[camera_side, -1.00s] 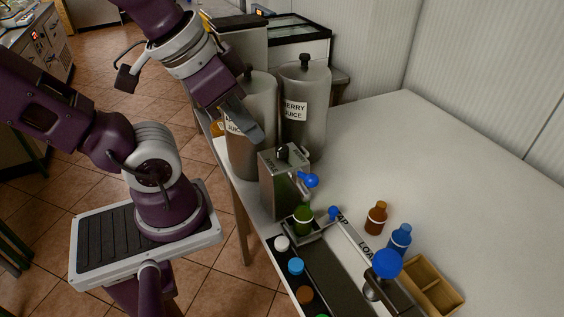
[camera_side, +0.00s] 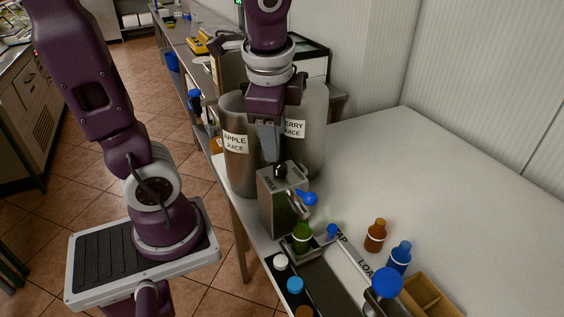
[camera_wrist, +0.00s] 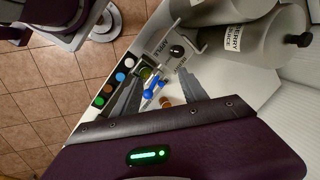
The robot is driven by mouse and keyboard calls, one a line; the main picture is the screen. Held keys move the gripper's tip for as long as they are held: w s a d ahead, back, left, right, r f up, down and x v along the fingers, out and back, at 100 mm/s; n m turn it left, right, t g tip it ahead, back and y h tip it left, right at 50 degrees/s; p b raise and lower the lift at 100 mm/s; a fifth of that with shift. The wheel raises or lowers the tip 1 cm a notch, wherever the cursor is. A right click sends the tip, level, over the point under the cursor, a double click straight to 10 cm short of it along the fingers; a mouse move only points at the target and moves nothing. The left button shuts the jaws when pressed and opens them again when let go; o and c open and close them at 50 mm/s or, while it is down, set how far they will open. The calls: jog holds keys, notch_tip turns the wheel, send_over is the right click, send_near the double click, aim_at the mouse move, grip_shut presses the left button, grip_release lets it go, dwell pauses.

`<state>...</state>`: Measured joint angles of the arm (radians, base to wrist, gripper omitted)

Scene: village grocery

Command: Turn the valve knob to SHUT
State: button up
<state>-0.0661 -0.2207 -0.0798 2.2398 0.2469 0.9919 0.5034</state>
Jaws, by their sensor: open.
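The black valve knob (camera_side: 281,170) sits on top of the upright metal dispenser box (camera_side: 277,206). The knob also shows in the wrist view (camera_wrist: 177,50), beyond the fingertips. Lettering on the box top reads APPLE on one side in the wrist view; other lettering is too small to read surely, and the knob's exact setting cannot be told. My gripper (camera_side: 270,150) points down close above the knob; whether they touch is unclear. In the wrist view my gripper (camera_wrist: 162,72) has its two fingers apart with nothing held.
An apple juice tank (camera_side: 237,160) and a berry juice tank (camera_side: 312,120) stand close behind the box. A blue tap handle (camera_side: 307,198) and a green bottle (camera_side: 302,232) are in front. Brown (camera_side: 375,236) and blue (camera_side: 400,256) bottles stand right. The counter's right side is clear.

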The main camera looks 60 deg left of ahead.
aim_at(281, 165)
jog(key=w+a+f+m+g, duration=0.1)
jog(key=w+f+m, duration=0.1)
jog(key=w+a+f+m+g+y, duration=0.1)
jog(key=w+a+f+m, duration=0.1)
jog(key=w+a+f+m+g, duration=0.1)
jog(key=w+f+m, duration=0.1)
jog(key=shift+a+f+m+y, duration=0.2)
jog(key=shift+a+m+y, duration=0.05)
jog(key=shift+m+y, duration=0.15)
jog(key=x, duration=0.6)
jog(key=shift+s+a+f, duration=0.1)
jog(key=shift+s+f, duration=0.05)
jog(key=shift+f, duration=0.25)
grip_shut()
